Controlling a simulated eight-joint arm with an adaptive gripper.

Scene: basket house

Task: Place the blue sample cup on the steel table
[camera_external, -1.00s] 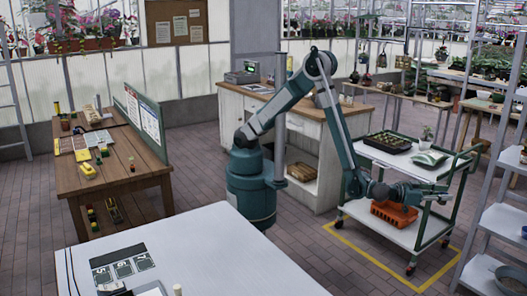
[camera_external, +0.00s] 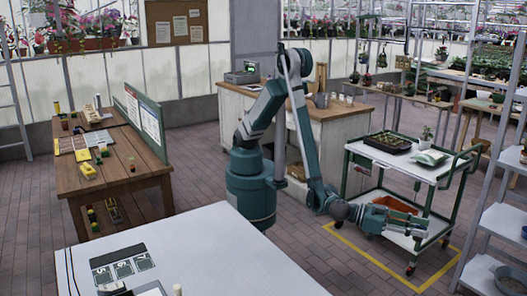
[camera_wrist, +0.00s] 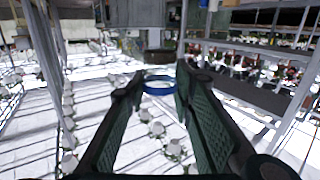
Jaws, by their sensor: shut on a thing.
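My gripper (camera_external: 424,228) is level and in front of the cart's lower shelf in the external view. In the wrist view my gripper (camera_wrist: 160,84) has its two green padded fingers on either side of a blue round rim, the blue sample cup (camera_wrist: 158,88). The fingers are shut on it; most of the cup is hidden. I cannot make out the cup in the external view. A pale grey table (camera_external: 205,245), which looks like the steel table, fills the foreground, left of my gripper. Its right part is bare.
A metal shelf rack (camera_external: 500,222) stands at the right edge. A wooden table (camera_external: 135,178) stands at the left. Dark items (camera_external: 120,263) lie on the grey table.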

